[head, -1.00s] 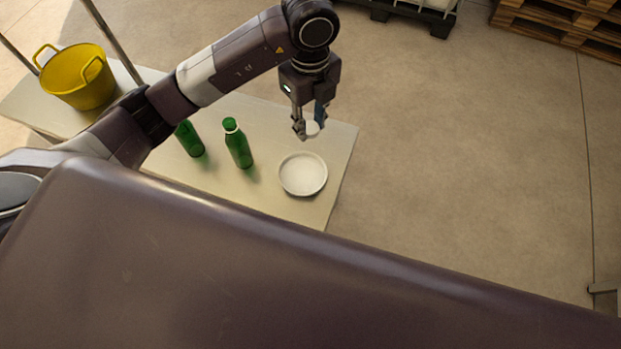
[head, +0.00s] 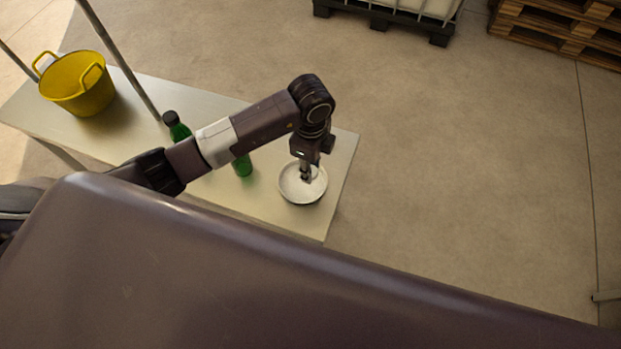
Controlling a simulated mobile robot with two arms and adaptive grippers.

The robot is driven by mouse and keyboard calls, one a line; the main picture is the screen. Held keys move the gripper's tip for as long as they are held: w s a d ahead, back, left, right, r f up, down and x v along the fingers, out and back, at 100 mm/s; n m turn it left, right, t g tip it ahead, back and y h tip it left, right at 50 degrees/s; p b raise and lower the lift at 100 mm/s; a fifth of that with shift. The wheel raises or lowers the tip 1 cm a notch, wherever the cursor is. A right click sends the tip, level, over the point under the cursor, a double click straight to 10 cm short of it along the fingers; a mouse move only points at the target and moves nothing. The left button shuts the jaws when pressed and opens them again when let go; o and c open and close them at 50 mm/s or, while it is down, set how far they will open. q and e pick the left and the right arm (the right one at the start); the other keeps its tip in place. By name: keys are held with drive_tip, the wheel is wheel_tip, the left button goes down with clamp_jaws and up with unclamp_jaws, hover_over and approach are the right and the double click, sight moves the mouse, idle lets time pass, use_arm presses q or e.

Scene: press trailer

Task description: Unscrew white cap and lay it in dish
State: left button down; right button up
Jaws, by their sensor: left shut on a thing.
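My left gripper (head: 306,177) points down over the white round dish (head: 285,190), its fingertips inside the rim's outline. It is shut on the white cap, which barely shows against the white dish; I cannot tell whether the cap touches the dish. A green bottle (head: 243,166) stands left of the dish, with its top hidden behind my left arm. Another green bottle (head: 179,131) with a black cap stands further left, partly covered by the arm. My right gripper is not in view.
The pale table (head: 335,165) ends just right of the dish. A yellow tub (head: 78,87) stands at its left end, near a grey metal pole (head: 118,60). A wooden pallet stack (head: 560,30) and a black pallet (head: 385,22) stand on the floor behind.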

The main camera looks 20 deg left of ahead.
sight(311, 186)
use_arm(q)
wheel_tip(311, 186, down, 7)
drive_tip(key=shift+r, duration=0.1)
idle(0.3)
drive_tip(key=shift+f, duration=0.2)
drive_tip(key=c, duration=1.5)
unclamp_jaws()
drive_tip(key=shift+c, duration=0.2)
drive_tip(key=shift+r, duration=0.1)
